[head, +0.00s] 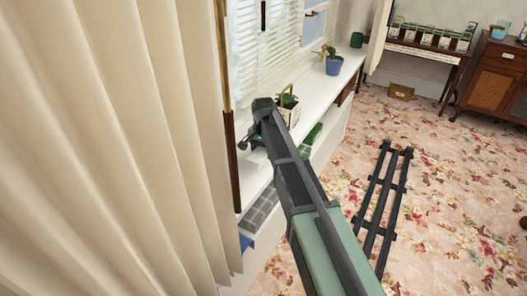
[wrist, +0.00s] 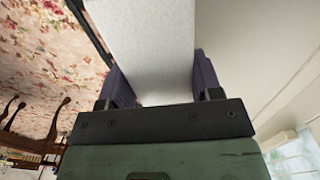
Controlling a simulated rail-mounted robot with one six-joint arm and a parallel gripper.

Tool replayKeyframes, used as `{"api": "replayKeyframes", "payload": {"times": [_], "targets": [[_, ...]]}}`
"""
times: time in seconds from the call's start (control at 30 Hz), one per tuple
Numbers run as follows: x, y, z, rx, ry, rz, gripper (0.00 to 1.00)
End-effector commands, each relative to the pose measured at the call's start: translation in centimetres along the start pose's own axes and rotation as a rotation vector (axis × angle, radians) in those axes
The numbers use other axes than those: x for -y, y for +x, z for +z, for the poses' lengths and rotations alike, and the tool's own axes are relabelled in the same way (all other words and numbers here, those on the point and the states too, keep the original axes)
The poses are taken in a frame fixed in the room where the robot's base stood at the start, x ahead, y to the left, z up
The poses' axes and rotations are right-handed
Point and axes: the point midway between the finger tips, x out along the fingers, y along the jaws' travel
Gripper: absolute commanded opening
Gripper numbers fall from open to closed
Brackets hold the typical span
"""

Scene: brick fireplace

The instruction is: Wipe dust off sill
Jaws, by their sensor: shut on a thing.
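My gripper (wrist: 158,72) is shut on a pale grey-white block (wrist: 145,35), with a dark purple finger on each side of it in the wrist view. In the head view my arm reaches over the white window sill (head: 318,84). My gripper (head: 262,138) is there close to the window, largely hidden by the arm. A pale piece below it (head: 256,158) looks like the held block. I cannot tell whether the block touches the sill. I cannot make out dust on the sill.
A white planter (head: 290,113), a blue pot (head: 334,65) and a dark green pot (head: 356,40) stand along the sill. A green item (head: 312,134) is right of my arm. A cream curtain (head: 110,150) fills the left. A dark rack (head: 384,195) lies on the floral carpet.

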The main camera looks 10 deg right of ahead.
Motion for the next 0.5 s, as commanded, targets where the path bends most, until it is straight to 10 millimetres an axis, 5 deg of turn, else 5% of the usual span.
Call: {"api": "replayKeyframes", "payload": {"times": [0.2,0.5], "targets": [[0.0,-3.6,0.0,0.000,0.000,0.000,0.40],[0.0,-3.7,0.0,0.000,0.000,0.000,0.40]]}}
